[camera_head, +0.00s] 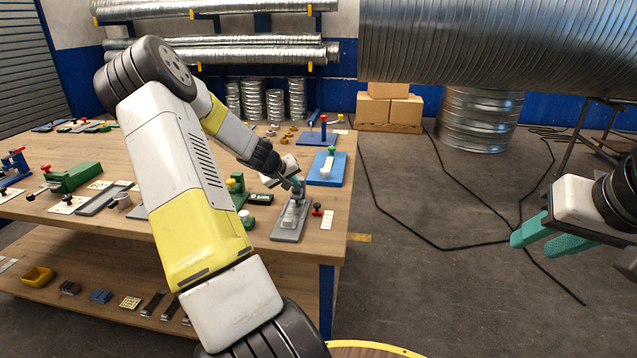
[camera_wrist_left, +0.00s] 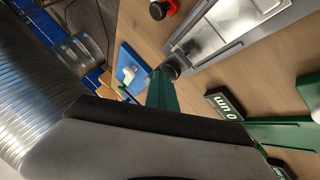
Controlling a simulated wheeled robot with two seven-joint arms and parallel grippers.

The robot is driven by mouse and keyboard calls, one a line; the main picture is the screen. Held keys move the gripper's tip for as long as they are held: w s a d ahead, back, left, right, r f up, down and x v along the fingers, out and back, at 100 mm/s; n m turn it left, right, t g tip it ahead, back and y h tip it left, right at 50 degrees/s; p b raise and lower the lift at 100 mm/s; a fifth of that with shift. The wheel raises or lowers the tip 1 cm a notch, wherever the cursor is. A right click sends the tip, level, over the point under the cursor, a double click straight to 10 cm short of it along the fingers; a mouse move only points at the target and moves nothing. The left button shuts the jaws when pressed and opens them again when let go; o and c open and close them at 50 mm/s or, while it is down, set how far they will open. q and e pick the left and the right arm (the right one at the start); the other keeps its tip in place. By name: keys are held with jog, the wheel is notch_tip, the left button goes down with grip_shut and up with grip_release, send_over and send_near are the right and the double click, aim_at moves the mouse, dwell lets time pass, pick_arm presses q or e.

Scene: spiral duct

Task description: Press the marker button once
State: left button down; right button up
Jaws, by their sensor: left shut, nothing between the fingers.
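No part is labelled as the marker button, so I cannot tell for sure which it is. A grey plate with a metal fixture (camera_head: 288,225) lies near the table's right front edge; the fixture also shows in the left wrist view (camera_wrist_left: 215,38). My left gripper (camera_head: 298,184) is shut and empty, pointing down just over the fixture. In the left wrist view, its teal fingers (camera_wrist_left: 161,90) end beside a dark round knob (camera_wrist_left: 171,71); contact cannot be told. My right gripper (camera_head: 531,246) is open and empty, off the table.
A display reading "0 um" (camera_head: 260,198) and a green device (camera_head: 236,184) stand left of the fixture. A blue plate with a white part (camera_head: 325,170) lies behind it. Boxes (camera_head: 390,105) and large ducts (camera_head: 500,45) are beyond. Cables cross the floor at right.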

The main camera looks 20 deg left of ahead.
aim_at(295, 191)
pick_arm(q)
jog(key=shift+r, duration=1.2)
jog(key=shift+r, duration=0.1)
notch_tip(295, 191, up, 5)
jog(key=shift+f, duration=0.1)
dwell(0.6)
